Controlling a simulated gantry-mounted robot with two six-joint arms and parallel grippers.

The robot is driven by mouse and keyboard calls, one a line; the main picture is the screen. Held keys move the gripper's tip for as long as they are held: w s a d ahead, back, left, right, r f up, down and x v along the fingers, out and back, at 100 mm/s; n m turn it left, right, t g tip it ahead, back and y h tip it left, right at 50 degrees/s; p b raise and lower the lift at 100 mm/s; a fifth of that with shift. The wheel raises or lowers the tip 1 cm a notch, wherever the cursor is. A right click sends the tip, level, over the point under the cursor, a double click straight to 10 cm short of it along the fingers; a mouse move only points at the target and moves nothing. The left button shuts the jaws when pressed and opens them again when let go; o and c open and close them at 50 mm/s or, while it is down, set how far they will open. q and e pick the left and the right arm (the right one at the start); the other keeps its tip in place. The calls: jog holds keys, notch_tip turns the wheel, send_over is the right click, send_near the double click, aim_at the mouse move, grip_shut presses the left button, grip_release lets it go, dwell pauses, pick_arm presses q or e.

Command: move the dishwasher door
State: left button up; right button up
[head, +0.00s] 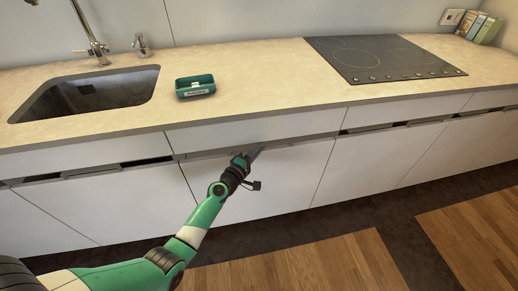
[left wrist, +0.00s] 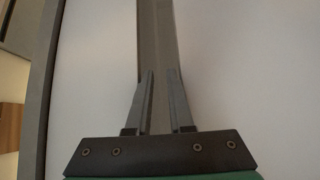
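The dishwasher door is not marked. The white handleless front (head: 268,180) under the counter, where my left gripper is, is most likely it. The front looks upright, with a grey gap along its top edge. My left gripper (head: 256,151) is at that top edge in the head view; I cannot tell whether it touches. In the left wrist view, the two fingers of my left gripper (left wrist: 161,78) stand apart, with a dark grey strip (left wrist: 156,35) showing between and beyond them. Pale surfaces lie on both sides. My right gripper is in no view.
The beige countertop (head: 262,98) overhangs the fronts. It holds a sink (head: 85,92), a faucet (head: 92,40), a green box (head: 195,86) and a black cooktop (head: 380,57). Other white fronts flank this one. The floor (head: 300,265) in front is clear.

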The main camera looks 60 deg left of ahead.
pick_arm(q)
grip_shut()
dwell(1.3)
